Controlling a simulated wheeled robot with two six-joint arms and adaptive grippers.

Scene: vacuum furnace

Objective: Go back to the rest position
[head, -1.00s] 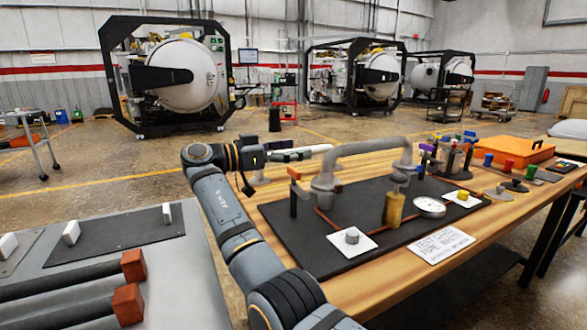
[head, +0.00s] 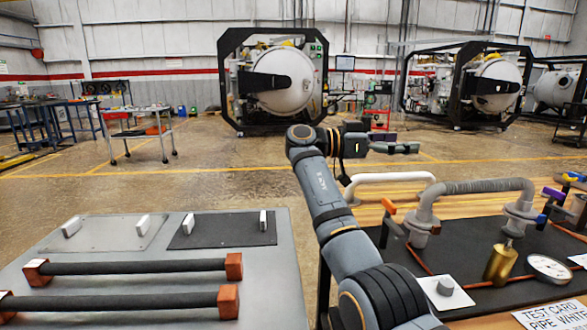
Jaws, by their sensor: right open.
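My right arm rises from the bottom of the head view. Its gripper (head: 386,152) points to the right above the back left part of the wooden workbench (head: 376,214). The gripper is open and nothing shows between its fingers. A white curved pipe handle (head: 392,179) and a grey bent pipe (head: 478,187) show below it, apart from it in the picture. My left gripper is out of view.
A grey table (head: 115,250) with two dark bars (head: 130,267) on orange end blocks stands at the left. A brass cylinder (head: 500,265) and a round gauge (head: 549,267) stand on the black mat at the right. A vacuum furnace (head: 283,82) stands behind; open floor lies between.

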